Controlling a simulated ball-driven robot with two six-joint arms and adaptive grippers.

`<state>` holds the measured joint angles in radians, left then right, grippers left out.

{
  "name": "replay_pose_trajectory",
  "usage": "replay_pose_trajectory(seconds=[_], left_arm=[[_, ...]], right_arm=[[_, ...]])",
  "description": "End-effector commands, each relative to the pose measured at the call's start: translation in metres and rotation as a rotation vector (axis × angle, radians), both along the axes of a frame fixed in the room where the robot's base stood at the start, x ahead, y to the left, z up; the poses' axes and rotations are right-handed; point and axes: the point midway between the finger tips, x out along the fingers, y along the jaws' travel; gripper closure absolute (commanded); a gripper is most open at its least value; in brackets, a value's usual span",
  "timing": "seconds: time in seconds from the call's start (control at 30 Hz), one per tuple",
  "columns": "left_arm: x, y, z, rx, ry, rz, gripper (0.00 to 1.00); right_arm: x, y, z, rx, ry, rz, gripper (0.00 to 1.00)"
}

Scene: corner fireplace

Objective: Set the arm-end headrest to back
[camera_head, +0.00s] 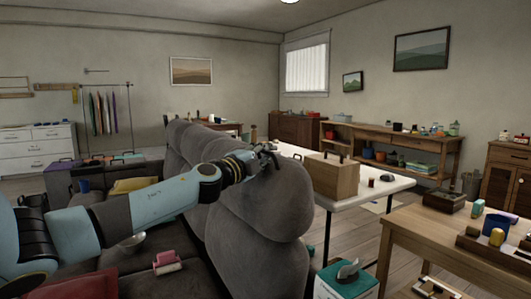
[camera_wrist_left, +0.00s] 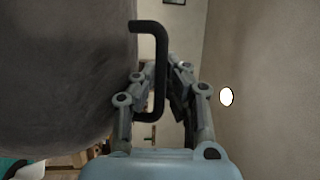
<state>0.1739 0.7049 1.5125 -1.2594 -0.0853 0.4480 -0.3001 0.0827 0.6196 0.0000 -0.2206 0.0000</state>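The grey sofa's arm-end headrest (camera_head: 272,210) is the large rounded cushion nearest me in the head view. It stands upright, and its grey side also fills the left of the left wrist view (camera_wrist_left: 60,80). A black bracket-shaped handle (camera_wrist_left: 160,60) sticks out from it. My left gripper (camera_head: 268,157) is at the headrest's top edge. In the wrist view its fingers (camera_wrist_left: 161,82) close in on both sides of the handle's long bar and appear shut on it. My right gripper is in neither view.
A white table (camera_head: 385,186) with a wooden box (camera_head: 331,176) stands just behind the headrest.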

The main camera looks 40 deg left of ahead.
Motion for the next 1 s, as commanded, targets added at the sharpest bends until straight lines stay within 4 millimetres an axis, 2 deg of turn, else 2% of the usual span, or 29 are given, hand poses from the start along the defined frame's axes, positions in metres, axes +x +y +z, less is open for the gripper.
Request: replay_pose_trajectory(seconds=[0.2,0.6,0.8,1.0], left_arm=[[0.016,0.0,0.011,0.008,0.06,0.011,1.0],[0.059,-0.015,0.009,0.051,0.209,0.007,1.0],[0.086,-0.025,-0.008,0.059,0.226,0.002,1.0],[0.089,-0.026,-0.007,0.06,0.227,0.0,1.0]], right_arm=[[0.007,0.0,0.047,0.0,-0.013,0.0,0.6],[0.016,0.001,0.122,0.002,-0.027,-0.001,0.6],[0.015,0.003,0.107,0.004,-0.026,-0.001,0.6],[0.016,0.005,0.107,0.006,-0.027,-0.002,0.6]])
